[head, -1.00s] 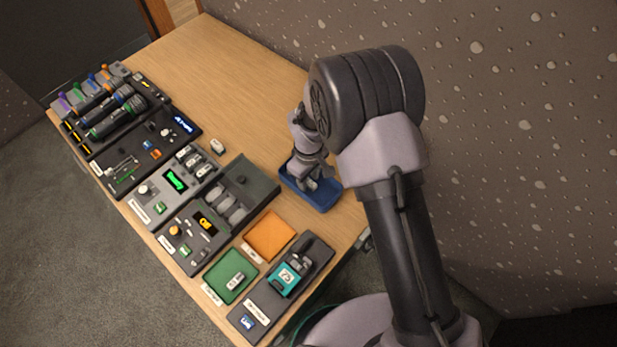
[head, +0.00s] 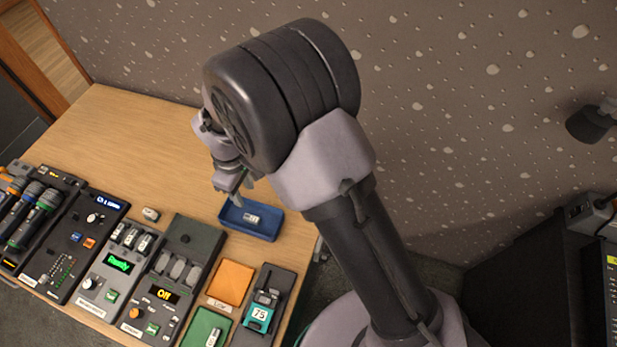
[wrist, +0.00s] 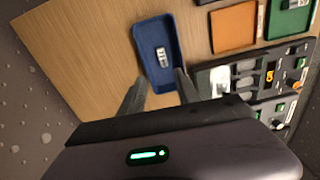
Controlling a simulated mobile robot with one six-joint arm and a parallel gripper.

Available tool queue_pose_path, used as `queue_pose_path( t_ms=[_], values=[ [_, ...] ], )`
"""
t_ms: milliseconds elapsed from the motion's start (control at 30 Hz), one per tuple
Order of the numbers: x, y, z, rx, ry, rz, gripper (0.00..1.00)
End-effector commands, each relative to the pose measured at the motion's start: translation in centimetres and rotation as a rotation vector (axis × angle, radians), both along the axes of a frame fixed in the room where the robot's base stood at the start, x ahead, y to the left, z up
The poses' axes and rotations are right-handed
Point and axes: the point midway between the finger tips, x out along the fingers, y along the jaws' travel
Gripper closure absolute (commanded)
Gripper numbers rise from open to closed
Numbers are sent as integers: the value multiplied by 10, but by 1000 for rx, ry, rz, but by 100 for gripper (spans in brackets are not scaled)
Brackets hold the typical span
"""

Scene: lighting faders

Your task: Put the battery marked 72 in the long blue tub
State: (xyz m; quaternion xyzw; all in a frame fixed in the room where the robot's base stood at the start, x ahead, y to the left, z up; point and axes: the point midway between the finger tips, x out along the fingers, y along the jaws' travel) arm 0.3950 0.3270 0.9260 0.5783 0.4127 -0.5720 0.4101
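The long blue tub (head: 262,236) stands on the table, and it also shows in the wrist view (wrist: 154,27). One small white battery (head: 251,217) lies inside it, on the tub floor; it also shows in the wrist view (wrist: 161,56). Its number is too small to read surely. My gripper (head: 236,200) is just above the tub's back left side, apart from the battery. In the wrist view my gripper (wrist: 160,86) has its two fingers spread with nothing between them.
Another battery (head: 150,214) lies loose on the table, and several sit in the grey charger (head: 93,284). One rests on the green pad (head: 200,326). An orange pad (head: 231,282) and a tester reading 75 (head: 259,314) are in front. The table behind is clear.

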Motion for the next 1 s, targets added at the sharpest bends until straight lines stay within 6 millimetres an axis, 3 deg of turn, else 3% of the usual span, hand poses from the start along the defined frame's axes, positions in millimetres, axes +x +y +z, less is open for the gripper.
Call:
queue_pose_path(
  t_ms=[67, 167, 200, 300, 400, 500, 633, 1000],
  values=[
    [15, -28, 52, 45, -32, -145, 61],
    [20, -93, 139, 130, -81, -450, 61],
    [14, -123, 171, 168, -100, -582, 61],
    [-19, -190, 232, 270, -147, -898, 61],
    [-64, -240, 266, 373, -190, -1181, 61],
    [-103, -269, 277, 461, -221, -1394, 61],
    [-132, -284, 278, 529, -243, -1545, 61],
    [-138, -286, 270, 546, -247, -1579, 61]
  ],
)
